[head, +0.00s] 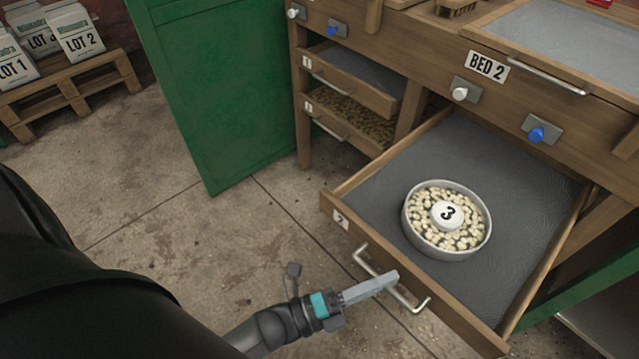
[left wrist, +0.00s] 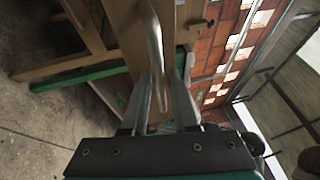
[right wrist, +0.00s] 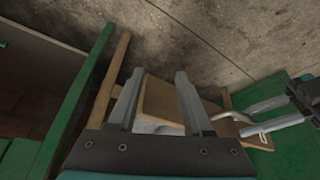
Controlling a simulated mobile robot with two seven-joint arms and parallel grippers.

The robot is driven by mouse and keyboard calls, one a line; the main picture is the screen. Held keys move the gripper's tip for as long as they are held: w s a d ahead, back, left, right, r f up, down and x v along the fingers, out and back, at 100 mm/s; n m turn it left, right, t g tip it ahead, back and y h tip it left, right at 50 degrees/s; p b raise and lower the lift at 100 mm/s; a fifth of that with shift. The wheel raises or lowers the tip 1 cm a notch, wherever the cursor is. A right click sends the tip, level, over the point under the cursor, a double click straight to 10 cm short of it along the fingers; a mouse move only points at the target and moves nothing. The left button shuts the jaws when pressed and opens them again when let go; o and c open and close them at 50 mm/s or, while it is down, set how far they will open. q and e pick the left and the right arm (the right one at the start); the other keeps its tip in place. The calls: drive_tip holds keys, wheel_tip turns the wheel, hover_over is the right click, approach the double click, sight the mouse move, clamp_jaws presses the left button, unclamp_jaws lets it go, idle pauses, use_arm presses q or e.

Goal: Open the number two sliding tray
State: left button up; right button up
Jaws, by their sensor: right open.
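The number two sliding tray (head: 375,190) is pulled well out of the bench below the BED 2 sign, with a "2" label and a metal bar handle (head: 362,262) on its front. A round metal tin (head: 485,240) of pale beans with a white "3" disc (head: 448,214) sits inside it. My right gripper (right wrist: 159,85) is open and empty in the right wrist view, where the handle (right wrist: 236,116) also shows; the head view does not show this gripper.
Left of the tray, two narrower trays (head: 350,82) are in the bench, the lower holding beans. A green door panel (head: 215,100) stands open beside them. A pallet (head: 75,85) with lot bags is at upper left. Concrete floor is clear before the tray.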

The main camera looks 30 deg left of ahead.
use_arm(q)
drive_tip(key=p+v, duration=0.1)
drive_tip(key=v, duration=1.4)
use_arm(e)
wheel_tip(320, 180, down, 3)
drive_tip(key=shift+r, duration=0.1)
use_arm(q)
drive_tip(key=shift+f, duration=0.1)
use_arm(e)
drive_tip(key=shift+w, duration=0.15)
